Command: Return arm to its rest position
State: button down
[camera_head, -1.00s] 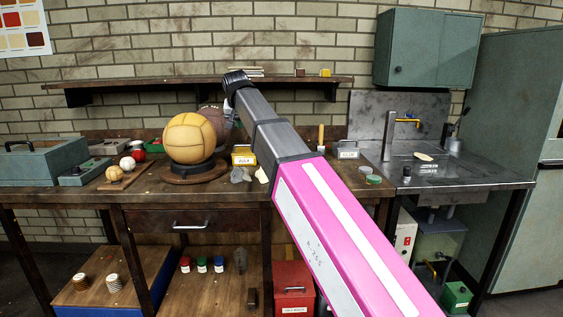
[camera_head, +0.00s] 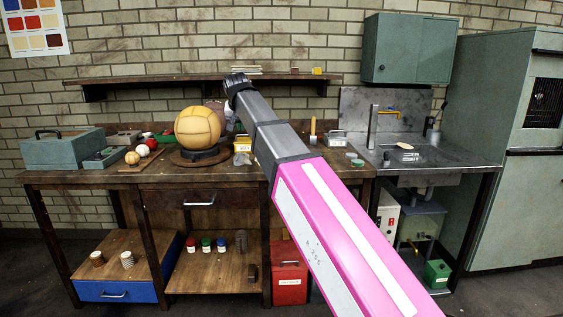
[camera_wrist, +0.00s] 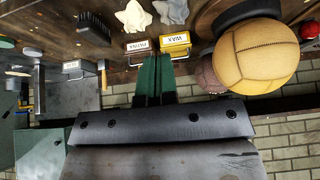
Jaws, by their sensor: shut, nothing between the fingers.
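My arm (camera_head: 300,180) reaches up and away from the lower right in the head view, bent over in front of the wall shelf. In the head view my gripper is mostly hidden behind the arm's far end. In the wrist view my gripper (camera_wrist: 156,78) shows as two dark green fingers side by side, shut and empty. They point toward the yellow labelled box (camera_wrist: 172,42) and the brown box (camera_wrist: 140,47) on the bench, apart from the balls. The tan leather ball (camera_head: 198,127) sits on a round dark stand; it also shows in the wrist view (camera_wrist: 256,57).
The wooden workbench (camera_head: 100,178) carries a teal toolbox (camera_head: 62,149), small balls and tools. A darker brown ball (camera_wrist: 210,76) is beside the tan one. A shelf (camera_head: 150,86) runs behind. A sink (camera_head: 420,157) and a green cabinet (camera_head: 490,190) stand right. Floor shows in front.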

jog(key=s+d+f+g, duration=0.1)
jog(key=d+f, duration=0.5)
jog(key=f, duration=0.4)
jog(key=s+d+f+g, duration=0.1)
jog(key=s+d+f, duration=0.1)
jog(key=d+f, duration=0.65)
jog(key=s+d+f+g, duration=0.1)
jog(key=d+f, duration=0.3)
jog(key=f, duration=0.8)
jog(key=s+d+f+g, duration=0.1)
jog(key=s+d+f, duration=0.6)
jog(key=f, duration=0.3)
jog(key=s+d+f+g, duration=0.2)
jog(key=s+d+f, duration=0.6)
jog(key=s+f, duration=0.2)
jog(key=shift+s+d+f+m, duration=0.2)
jog(key=shift+f+m, duration=0.1)
jog(key=shift+f, duration=0.1)
